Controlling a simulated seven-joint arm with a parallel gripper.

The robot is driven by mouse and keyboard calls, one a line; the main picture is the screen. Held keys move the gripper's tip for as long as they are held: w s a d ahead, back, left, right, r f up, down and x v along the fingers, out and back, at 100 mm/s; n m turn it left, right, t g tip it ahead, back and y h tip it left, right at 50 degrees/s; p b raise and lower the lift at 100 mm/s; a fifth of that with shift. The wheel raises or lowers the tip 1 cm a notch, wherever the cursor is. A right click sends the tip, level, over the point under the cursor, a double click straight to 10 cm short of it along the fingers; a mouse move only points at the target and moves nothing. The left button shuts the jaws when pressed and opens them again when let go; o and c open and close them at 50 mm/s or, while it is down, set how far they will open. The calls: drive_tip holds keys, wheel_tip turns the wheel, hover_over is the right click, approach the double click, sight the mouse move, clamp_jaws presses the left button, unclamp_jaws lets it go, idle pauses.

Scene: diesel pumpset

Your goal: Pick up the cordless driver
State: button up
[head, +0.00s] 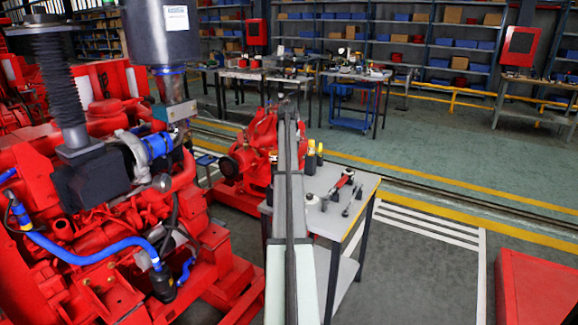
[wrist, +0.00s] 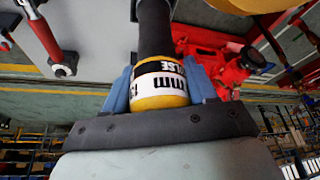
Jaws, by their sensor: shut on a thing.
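In the wrist view my gripper (wrist: 160,82) has its two blue fingers closed on either side of a black-and-yellow thing (wrist: 160,102). It has a yellow end with a white lettered label and a black shaft-like part running away from me. This could be the cordless driver's battery end and grip, but its far end is cut off by the frame. In the head view my arm runs up the middle and hides the table's left part. Two upright black things with yellow tops (head: 320,156) show just right of the arm. I cannot tell whether one is the held thing.
The grey work table (head: 335,230) carries a red-and-black tool (head: 343,185) and small dark items. A large red diesel engine (head: 100,200) fills the left, and a red pump (head: 250,150) stands behind the arm. A red cabinet (head: 535,290) is front right. Floor right of the table is clear.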

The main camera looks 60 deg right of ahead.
clamp_jaws()
drive_tip(key=shift+r, duration=0.1)
wheel_tip(320, 180, up, 18)
idle(0.6)
